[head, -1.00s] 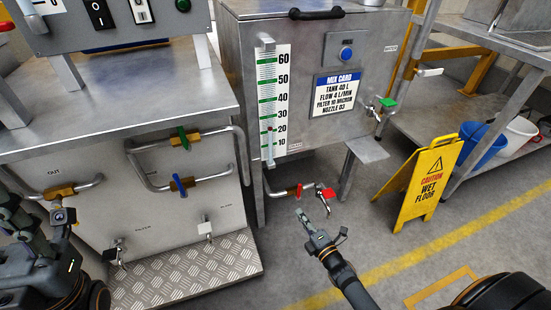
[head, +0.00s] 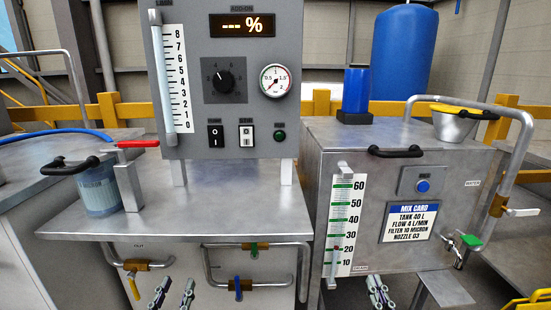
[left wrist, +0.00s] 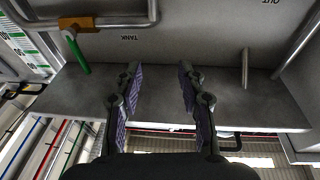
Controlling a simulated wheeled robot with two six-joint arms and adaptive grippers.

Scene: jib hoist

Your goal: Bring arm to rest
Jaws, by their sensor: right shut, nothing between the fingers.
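My left gripper (head: 173,293) shows at the bottom edge of the head view, with its two fingers apart, in front of the steel bench's lower panel. In the left wrist view my left gripper (left wrist: 158,85) is open, with nothing between its fingers. My right gripper (head: 377,292) is at the bottom edge of the head view, below the mix tank (head: 325,215). Its fingers are together and hold nothing. Both arms behind the grippers are cut off by the frame.
A bench (head: 95,228) carries a control panel (head: 205,85) and a filter jar (head: 100,192). Pipes with a yellow (head: 133,287), a blue (head: 238,287) and a green valve handle (head: 254,250) run below its top. The tank's drain tap (head: 460,248) is at right.

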